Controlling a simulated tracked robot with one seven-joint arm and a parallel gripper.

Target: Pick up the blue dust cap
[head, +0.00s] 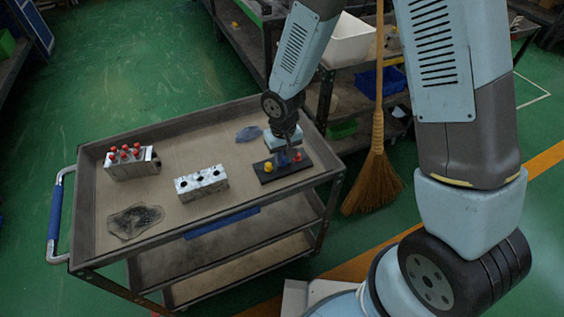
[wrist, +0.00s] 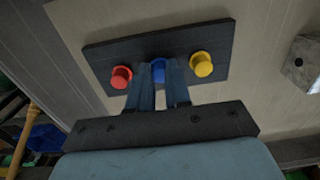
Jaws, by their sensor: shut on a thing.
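The blue dust cap (wrist: 158,71) is on a black plate (wrist: 107,52), between a red cap (wrist: 121,77) and a yellow cap (wrist: 201,64). My gripper (wrist: 159,82) is shut on the blue cap, with one finger on each side of it in the wrist view. In the head view my gripper (head: 284,158) points down over the black plate (head: 312,166) at the right end of the cart top. The blue cap is mostly hidden there by the fingers. The yellow cap (head: 268,167) and red cap (head: 298,156) show beside them.
The cart top (head: 165,195) also holds a metal block with red caps (head: 131,162), a metal block with dark holes (head: 202,184), a dark stained patch (head: 135,221) and a blue-grey rag (head: 248,134). A broom (head: 376,165) stands right of the cart.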

